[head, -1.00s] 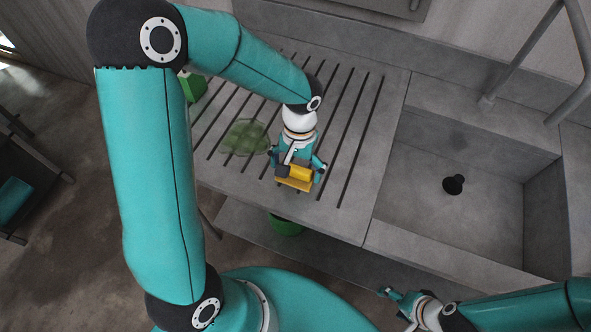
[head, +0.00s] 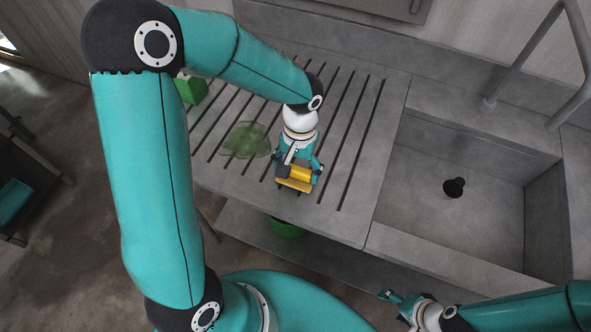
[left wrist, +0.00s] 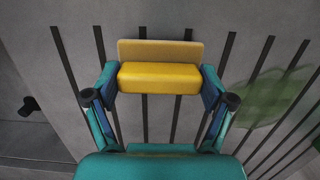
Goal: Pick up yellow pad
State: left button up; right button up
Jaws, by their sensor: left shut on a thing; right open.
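The yellow pad (head: 300,172) is between the fingers of my left gripper (head: 297,176), above the front part of the slotted grey worktop. It has a thick yellow block and a thinner tan layer. In the left wrist view the pad (left wrist: 158,77) lies across the jaws, with a finger pressed against each end, and the tan strip shows along its far side. My left gripper (left wrist: 157,88) is shut on it. I cannot tell how far the pad is from the worktop. My right gripper (head: 393,303) is open and empty at the lower right, in front of the sink.
The slotted worktop (head: 345,120) holds a translucent green leaf-like piece (head: 246,139) left of my left gripper and a green block (head: 191,88) behind. A grey sink (head: 470,225) with a dark drain plug (head: 454,187) is right. A green container (head: 286,228) stands below.

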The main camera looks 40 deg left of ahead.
aim_at(297, 169)
pick_arm(q)
notch_tip(297, 169, up, 19)
jog(key=shift+b, duration=0.4)
jog(key=shift+r, duration=0.1)
